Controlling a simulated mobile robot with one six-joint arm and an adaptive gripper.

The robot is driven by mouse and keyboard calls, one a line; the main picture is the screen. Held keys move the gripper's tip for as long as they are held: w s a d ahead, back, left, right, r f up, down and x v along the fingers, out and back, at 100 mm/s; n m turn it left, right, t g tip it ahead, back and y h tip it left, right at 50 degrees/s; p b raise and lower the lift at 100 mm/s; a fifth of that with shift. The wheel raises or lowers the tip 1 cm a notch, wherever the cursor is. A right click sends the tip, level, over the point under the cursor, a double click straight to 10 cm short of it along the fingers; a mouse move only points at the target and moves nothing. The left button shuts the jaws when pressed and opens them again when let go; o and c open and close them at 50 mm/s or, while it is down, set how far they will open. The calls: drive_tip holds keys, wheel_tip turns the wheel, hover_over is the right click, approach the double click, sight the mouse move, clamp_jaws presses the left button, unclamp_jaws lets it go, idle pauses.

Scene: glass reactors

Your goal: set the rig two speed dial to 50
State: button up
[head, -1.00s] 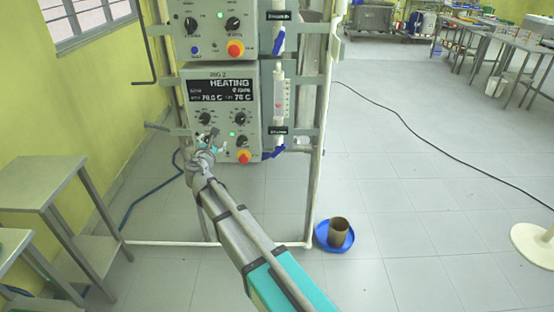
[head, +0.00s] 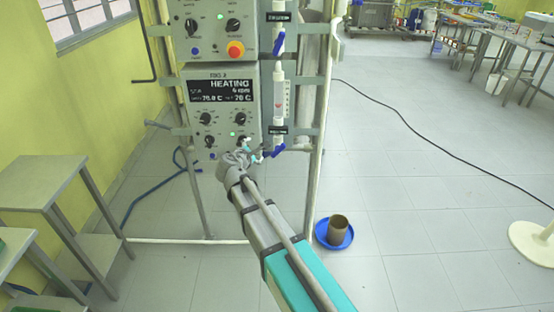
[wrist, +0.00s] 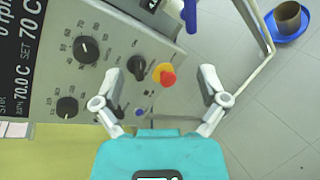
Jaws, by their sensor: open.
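The rig two control box (head: 251,92) hangs on the frame, its display reading HEATING. Two scaled dials sit side by side under the display: the left dial (head: 205,118) and right dial (head: 240,118). In the wrist view the panel appears turned sideways, with the right dial (wrist: 86,49) above the left dial (wrist: 67,107). Their name labels are too small to read. My gripper (head: 252,149) is open and empty at the panel's lower right. In the wrist view its fingers (wrist: 160,73) spread around a red button (wrist: 165,76), with a black knob (wrist: 138,67) beside it; contact is unclear.
A second control box (head: 214,30) hangs above. Blue-handled valves (head: 274,151) and a glass tube stand just right of the panel. A blue dish with a brown pot (head: 338,228) is on the floor. Metal tables (head: 42,195) stand left. The floor at right is mostly open.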

drive_tip(key=s+d+f+m+g+p, duration=0.1)
drive_tip(key=s+d+f+m+g, duration=0.1)
drive_tip(key=d+m, duration=0.3)
drive_tip(key=shift+s+d+g+h, duration=0.4)
drive_tip(key=shift+s+d, duration=0.15)
drive_tip(key=shift+d, duration=0.8)
drive_tip(key=shift+f, duration=0.15)
drive_tip(key=s+d+f+m+g+y+p, duration=0.1)
drive_tip(key=s+d+f+m+g+p, duration=0.2)
drive_tip(key=s+d+m+g, duration=0.5)
drive_tip(key=s+d+m+g+y+p, duration=0.1)
drive_tip(key=s+d+m+y, duration=0.1)
drive_tip(key=s, duration=0.5)
drive_tip(key=s+d+m+g+y+p, duration=0.1)
drive_tip(key=s+d+m+y, duration=0.2)
drive_tip(key=s+m, duration=0.4)
drive_tip(key=shift+s+d+f+g+p, duration=0.3)
drive_tip(key=shift+s+d+f, duration=0.15)
drive_tip(key=shift+s+d, duration=0.2)
